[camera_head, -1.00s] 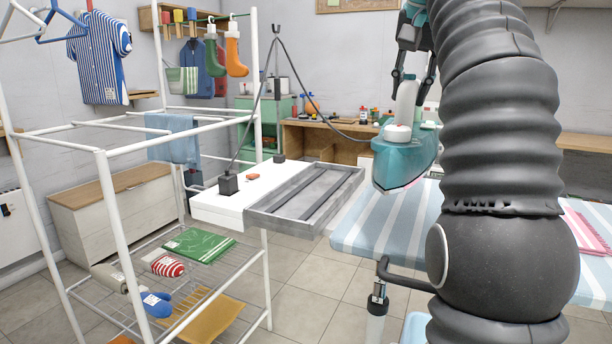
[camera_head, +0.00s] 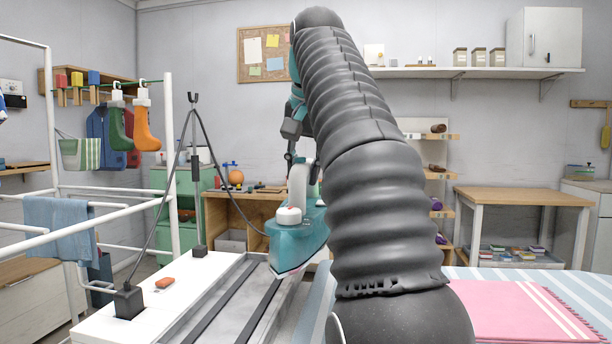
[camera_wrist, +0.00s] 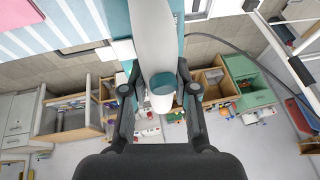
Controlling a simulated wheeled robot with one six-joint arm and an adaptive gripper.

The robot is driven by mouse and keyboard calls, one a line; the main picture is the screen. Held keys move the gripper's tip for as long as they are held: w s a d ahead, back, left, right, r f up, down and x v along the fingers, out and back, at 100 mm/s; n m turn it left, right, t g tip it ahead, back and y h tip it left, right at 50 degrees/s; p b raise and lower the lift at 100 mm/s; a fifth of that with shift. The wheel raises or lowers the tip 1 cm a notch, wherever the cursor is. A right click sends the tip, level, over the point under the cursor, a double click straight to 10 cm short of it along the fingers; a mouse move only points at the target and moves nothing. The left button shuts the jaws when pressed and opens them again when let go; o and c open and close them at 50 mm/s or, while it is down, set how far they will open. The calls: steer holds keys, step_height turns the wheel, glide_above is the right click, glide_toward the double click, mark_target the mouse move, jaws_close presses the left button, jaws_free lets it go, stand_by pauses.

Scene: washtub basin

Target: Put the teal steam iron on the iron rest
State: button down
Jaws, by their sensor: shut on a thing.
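The teal steam iron (camera_head: 297,240) has a white handle and a white knob on top. My gripper (camera_head: 301,165) is shut on its handle and holds it in the air, partly hidden behind my arm in the head view. The wrist view shows the white handle (camera_wrist: 152,45) between the two fingers (camera_wrist: 157,95). The iron rest, a grey metal tray with dark rails (camera_head: 236,318), is at the end of the white board, below and left of the iron. The iron appears above the rest's right far side; the exact gap cannot be told.
A tripod-like cord holder (camera_head: 193,150) stands on the white board (camera_head: 115,330), beside an orange-red item (camera_head: 165,283). A cord runs to the iron. A striped ironing board with a folded pink cloth (camera_head: 515,310) lies right. A white drying rack (camera_head: 168,200) stands left.

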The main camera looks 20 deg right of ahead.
steer(key=w+a+f+b, duration=0.1)
steer(key=w+a+f, duration=0.3)
steer(key=a+f, duration=0.4)
steer(key=shift+w+a+f, duration=0.15)
steer(key=shift+w+f, duration=0.15)
steer(key=shift+f, duration=0.5)
steer(key=c, duration=1.2)
jaws_free()
steer(key=shift+f, duration=0.15)
steer(key=o, duration=0.3)
steer(key=p+v, duration=0.1)
steer(key=v, duration=1.1)
